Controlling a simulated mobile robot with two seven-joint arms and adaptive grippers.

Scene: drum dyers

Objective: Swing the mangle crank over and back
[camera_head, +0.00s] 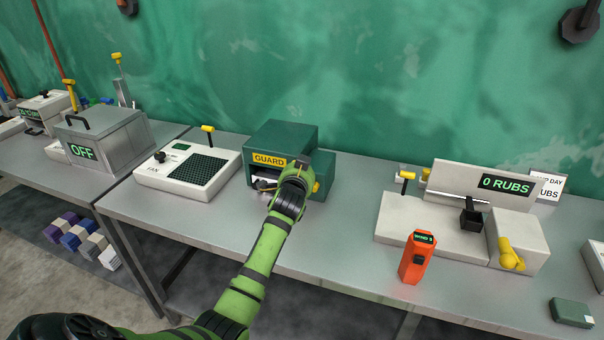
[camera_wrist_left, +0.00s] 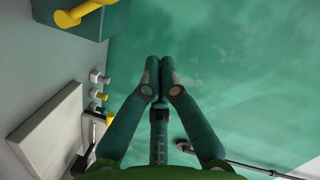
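The mangle is a dark green box (camera_head: 283,133) labelled GUARD, standing on the bench in the middle of the head view. Its yellow crank handle (camera_head: 317,187) shows at the right side. The crank (camera_wrist_left: 82,13) also shows at the upper left of the left wrist view, on the green box (camera_wrist_left: 103,22). My left gripper (camera_head: 299,166) is in front of the mangle's right part and hides some of it. In the wrist view its fingers (camera_wrist_left: 160,64) are closed together, with nothing visible between them, apart from the crank. My right gripper is out of view.
A white unit (camera_head: 188,172) stands left of the mangle. To the right are an orange handheld device (camera_head: 415,258) and a pale machine (camera_head: 430,222) with a 0 RUBS display. The bench (camera_head: 345,225) is clear between mangle and pale machine.

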